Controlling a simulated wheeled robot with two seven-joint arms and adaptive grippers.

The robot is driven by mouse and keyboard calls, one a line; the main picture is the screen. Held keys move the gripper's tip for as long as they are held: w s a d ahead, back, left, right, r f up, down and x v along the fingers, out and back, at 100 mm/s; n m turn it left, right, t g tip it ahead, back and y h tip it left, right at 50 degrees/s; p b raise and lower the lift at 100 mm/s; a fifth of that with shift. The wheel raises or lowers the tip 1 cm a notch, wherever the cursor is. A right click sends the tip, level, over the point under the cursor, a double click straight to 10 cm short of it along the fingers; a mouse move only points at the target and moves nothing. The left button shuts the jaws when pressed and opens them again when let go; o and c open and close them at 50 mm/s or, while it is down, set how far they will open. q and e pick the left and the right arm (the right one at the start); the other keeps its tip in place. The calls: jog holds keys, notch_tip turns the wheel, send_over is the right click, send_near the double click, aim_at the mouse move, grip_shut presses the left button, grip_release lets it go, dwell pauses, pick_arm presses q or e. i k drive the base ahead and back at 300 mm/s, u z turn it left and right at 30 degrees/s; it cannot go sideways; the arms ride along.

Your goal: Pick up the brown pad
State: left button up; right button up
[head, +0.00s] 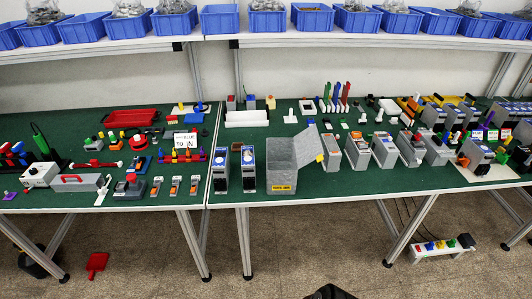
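A small, flat, dark brown piece (236,147) lies on the green top of the right-hand table, near its left edge. It looks like the brown pad, but it is too small to make out detail.
Two green-topped tables stand side by side, with a seam left of the pad. A grey open box (283,180) stands to the pad's front right. Several grey devices (384,150) fill the right side. Blue bins (220,19) line the shelf above. A power strip (441,248) lies below.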

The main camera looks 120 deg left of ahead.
aim_at(235, 147)
jog(key=u, duration=3.4)
